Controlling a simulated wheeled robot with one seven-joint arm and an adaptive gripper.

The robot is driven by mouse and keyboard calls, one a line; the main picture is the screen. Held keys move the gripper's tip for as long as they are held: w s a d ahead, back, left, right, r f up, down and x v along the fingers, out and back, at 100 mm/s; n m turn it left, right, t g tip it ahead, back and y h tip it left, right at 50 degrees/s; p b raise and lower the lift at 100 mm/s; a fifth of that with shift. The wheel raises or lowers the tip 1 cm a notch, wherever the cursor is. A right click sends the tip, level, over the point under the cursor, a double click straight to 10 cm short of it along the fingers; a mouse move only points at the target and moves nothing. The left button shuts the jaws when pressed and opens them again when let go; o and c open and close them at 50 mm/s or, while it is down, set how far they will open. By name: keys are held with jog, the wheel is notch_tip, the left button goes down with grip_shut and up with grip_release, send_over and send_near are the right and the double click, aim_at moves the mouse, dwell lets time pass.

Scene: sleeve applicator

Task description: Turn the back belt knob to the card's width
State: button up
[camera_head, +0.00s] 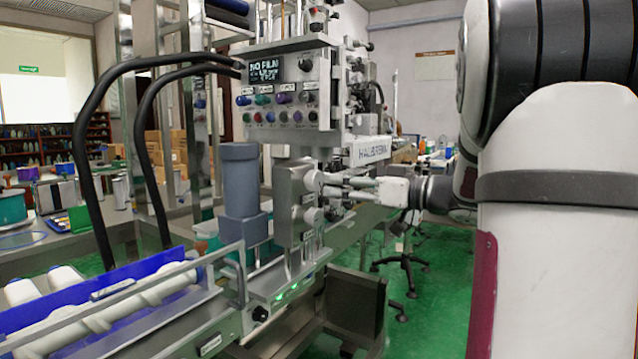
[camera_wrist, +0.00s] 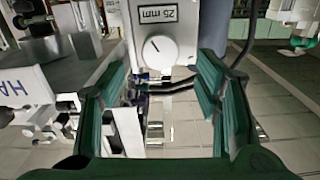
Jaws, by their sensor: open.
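In the wrist view a round white knob (camera_wrist: 160,52) with a dark pointer mark sits on a pale block, under a small display (camera_wrist: 158,14) that appears to read 25 mm. My gripper (camera_wrist: 162,68) is open, with one green finger on each side of the knob's line of sight. It looks empty, and I cannot tell whether the fingertips reach the knob. In the head view my gripper (camera_head: 345,187) points left at the grey block, close to its upper white knob (camera_head: 312,181). A lower white knob (camera_head: 313,215) sits beneath. I cannot make out a card width.
A control panel (camera_head: 285,95) with coloured buttons and a NO FILM screen (camera_head: 267,69) stands above the block. A grey cylinder (camera_head: 241,180) stands to the left. A blue-walled conveyor (camera_head: 110,290) with white bottles lies at lower left.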

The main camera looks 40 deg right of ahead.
aim_at(319, 181)
jog(key=x, duration=0.5)
jog(key=shift+w+a, duration=0.15)
jog(key=shift+w, duration=0.2)
jog(key=c, duration=1.2)
